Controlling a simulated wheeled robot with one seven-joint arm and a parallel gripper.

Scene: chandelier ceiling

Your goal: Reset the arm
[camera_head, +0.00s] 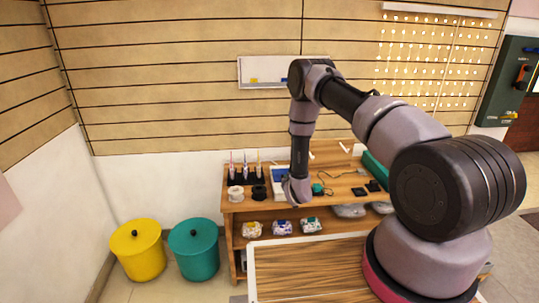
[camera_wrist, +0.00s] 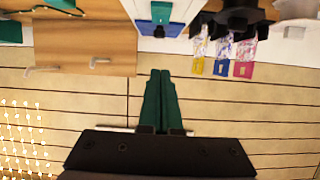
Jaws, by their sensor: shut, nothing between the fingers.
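My arm rises from its base at the right of the head view, bends at a high elbow, and its forearm hangs down toward the workbench. My gripper (camera_wrist: 161,75) shows in the wrist view as two green fingers pressed together with nothing between them. In the head view the wrist end of my arm (camera_head: 297,188) is in front of the workbench (camera_head: 232,207); the fingers are too small to make out there.
A yellow bin (camera_head: 138,252) and a teal bin (camera_head: 196,250) stand left of the bench. Spools (camera_head: 236,193) and tools sit on its top, and bagged items (camera_head: 252,230) on its shelf. A whiteboard (camera_head: 262,72) hangs behind. Floor left of the bins is clear.

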